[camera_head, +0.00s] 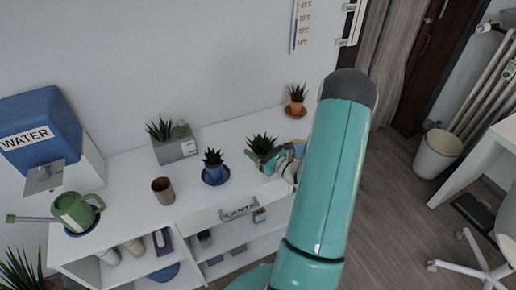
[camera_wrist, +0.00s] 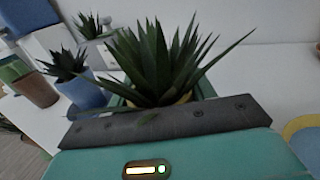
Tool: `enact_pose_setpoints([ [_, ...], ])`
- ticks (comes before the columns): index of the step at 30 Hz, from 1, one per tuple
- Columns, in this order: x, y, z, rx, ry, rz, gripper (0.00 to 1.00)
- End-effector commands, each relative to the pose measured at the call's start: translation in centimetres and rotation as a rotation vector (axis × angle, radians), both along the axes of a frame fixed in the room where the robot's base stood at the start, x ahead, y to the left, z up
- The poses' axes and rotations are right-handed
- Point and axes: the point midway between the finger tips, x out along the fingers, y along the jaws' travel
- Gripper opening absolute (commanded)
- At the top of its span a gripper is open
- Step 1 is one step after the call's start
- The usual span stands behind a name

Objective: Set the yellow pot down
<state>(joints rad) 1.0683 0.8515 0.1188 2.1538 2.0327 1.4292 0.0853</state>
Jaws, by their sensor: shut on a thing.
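The yellow pot (camera_wrist: 185,98) shows only as a sliver of yellow under a spiky green plant (camera_wrist: 155,65) in the wrist view. My gripper (camera_wrist: 165,106) is shut around it, and its dark pad and teal finger hide most of the pot. In the head view the plant (camera_head: 262,143) is over the right part of the white desk (camera_head: 235,140), with my gripper (camera_head: 268,161) at its base. I cannot tell whether the pot touches the desktop. A round blue and yellow thing (camera_head: 299,148), perhaps a saucer, lies just right of it, partly hidden by my arm.
A blue pot (camera_head: 213,174) on a saucer and a brown cup (camera_head: 163,190) stand to the left. A grey planter (camera_head: 176,149) is behind them. An orange pot (camera_head: 296,108) stands at the back right corner. A green watering can (camera_head: 75,211) is far left.

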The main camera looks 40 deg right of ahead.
Motion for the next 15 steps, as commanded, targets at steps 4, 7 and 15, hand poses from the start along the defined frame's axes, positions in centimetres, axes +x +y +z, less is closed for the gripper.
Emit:
enact_pose_setpoints([
  [4,0.02,-0.04,-0.30,0.000,-0.001,-0.001,0.24],
  [7,0.05,-0.05,-0.26,0.000,0.000,-0.001,0.74],
  [15,0.12,-0.14,-0.25,0.000,0.000,0.000,0.76],
])
